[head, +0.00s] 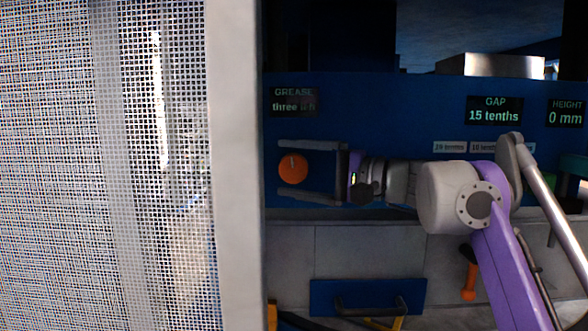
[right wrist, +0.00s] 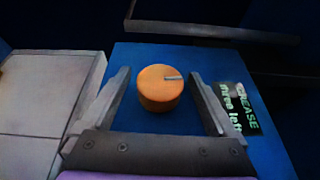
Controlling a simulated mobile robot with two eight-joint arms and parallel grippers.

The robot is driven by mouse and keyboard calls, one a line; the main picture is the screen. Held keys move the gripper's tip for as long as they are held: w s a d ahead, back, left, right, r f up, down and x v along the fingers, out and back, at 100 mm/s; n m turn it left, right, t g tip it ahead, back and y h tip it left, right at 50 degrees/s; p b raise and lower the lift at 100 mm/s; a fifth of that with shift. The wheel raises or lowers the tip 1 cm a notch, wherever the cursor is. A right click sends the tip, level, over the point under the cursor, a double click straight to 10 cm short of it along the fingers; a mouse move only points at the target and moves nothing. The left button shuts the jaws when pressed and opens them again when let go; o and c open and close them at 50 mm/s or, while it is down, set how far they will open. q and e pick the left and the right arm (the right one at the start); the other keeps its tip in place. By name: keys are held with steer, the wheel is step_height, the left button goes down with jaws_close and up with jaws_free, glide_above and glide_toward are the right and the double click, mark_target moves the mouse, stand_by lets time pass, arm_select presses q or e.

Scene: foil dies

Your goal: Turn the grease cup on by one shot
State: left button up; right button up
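The grease cup is a round orange knob (head: 293,168) on the blue panel, with a pale pointer line on its face. It also shows in the right wrist view (right wrist: 160,88), centred ahead of the fingers. My right gripper (head: 281,171) is open, its two fingers above and below the knob in the head view. In the right wrist view the fingers (right wrist: 166,80) stand apart on either side of the knob, with gaps and no clear contact. The grease display (head: 294,102) above the knob reads "three left". My left gripper is not in view.
A mesh guard with a pale frame post (head: 235,165) fills the left of the head view, close to the knob. Gap (head: 494,111) and height (head: 566,113) displays read 15 tenths and 0 mm. A blue drawer front with a dark handle (head: 366,298) lies below.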

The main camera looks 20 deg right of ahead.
steer(key=c, duration=1.3)
steer(key=shift+m+t+y+p, duration=0.3)
steer(key=shift+t+y, duration=0.2)
steer(key=o, duration=1.3)
steer(key=shift+o, duration=0.2)
steer(key=b+v, duration=0.1)
steer(key=v, duration=1)
steer(key=shift+w, duration=0.1)
